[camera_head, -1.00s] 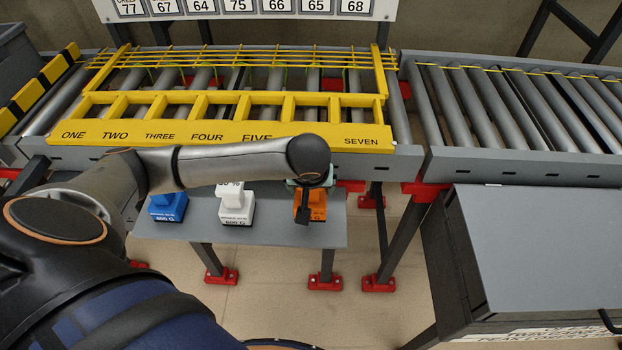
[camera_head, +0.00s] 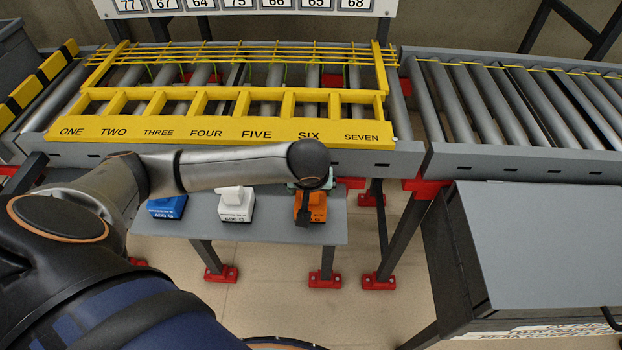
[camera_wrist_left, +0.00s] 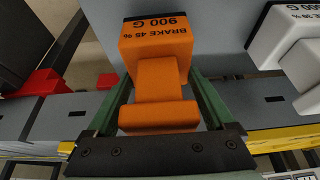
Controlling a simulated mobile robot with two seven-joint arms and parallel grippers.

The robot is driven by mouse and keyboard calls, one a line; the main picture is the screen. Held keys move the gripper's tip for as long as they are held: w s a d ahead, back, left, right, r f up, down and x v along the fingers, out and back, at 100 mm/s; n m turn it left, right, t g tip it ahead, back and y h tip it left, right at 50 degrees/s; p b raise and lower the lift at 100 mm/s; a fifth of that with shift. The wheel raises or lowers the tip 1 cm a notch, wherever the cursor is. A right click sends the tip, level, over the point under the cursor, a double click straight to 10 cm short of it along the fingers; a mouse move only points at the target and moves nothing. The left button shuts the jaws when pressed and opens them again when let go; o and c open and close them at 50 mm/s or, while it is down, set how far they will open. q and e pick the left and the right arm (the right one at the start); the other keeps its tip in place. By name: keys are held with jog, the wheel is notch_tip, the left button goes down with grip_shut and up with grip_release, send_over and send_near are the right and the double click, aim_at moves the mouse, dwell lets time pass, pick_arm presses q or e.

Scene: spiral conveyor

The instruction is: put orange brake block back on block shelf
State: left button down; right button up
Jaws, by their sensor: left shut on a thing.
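The orange brake block (camera_head: 316,207) is at the right part of the grey block shelf (camera_head: 285,231), in line with the other blocks. In the left wrist view the orange block (camera_wrist_left: 157,55) shows a label reading "BRAKE 45 %" and "900 G". My left gripper (camera_wrist_left: 155,112) has its green fingers on both sides of the block's narrow upper part and is shut on it. In the head view my left gripper (camera_head: 312,185) is largely hidden under my arm. The block looks to be on or just above the shelf; I cannot tell which. My right gripper is not in view.
A white block (camera_head: 236,206) and a blue block (camera_head: 167,208) stand to the left on the shelf. The yellow numbered rack (camera_head: 215,131) and roller conveyor lie behind. A grey cabinet (camera_head: 560,240) stands at the right. The shelf's right end is clear.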

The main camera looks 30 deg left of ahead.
pick_arm(q)
jog(key=shift+w+f, duration=0.1)
jog(key=shift+f, duration=0.45)
jog(key=shift+c, duration=0.2)
grip_release()
jog(key=shift+o, duration=0.2)
jog(key=shift+f, duration=0.15)
jog(key=p+v, duration=0.1)
jog(key=v, duration=1.1)
jog(key=shift+s+r, duration=0.2)
jog(key=shift+r, duration=0.15)
jog(key=shift+d, duration=0.1)
jog(key=s+d+f+m+h, duration=0.4)
jog(key=s+d+f+m, duration=0.1)
jog(key=d+f, duration=0.15)
jog(key=s+a+f+m+y, duration=0.1)
jog(key=s+a+f+m, duration=0.25)
jog(key=s+f, duration=0.4)
jog(key=w+d+f+t+h, duration=0.1)
jog(key=w+d+f+t, duration=0.1)
jog(key=f+t, duration=0.3)
notch_tip(320, 180, down, 4)
jog(key=shift+d+f+h, duration=0.1)
jog(key=shift+d+h, duration=0.3)
jog(key=shift+d, duration=0.45)
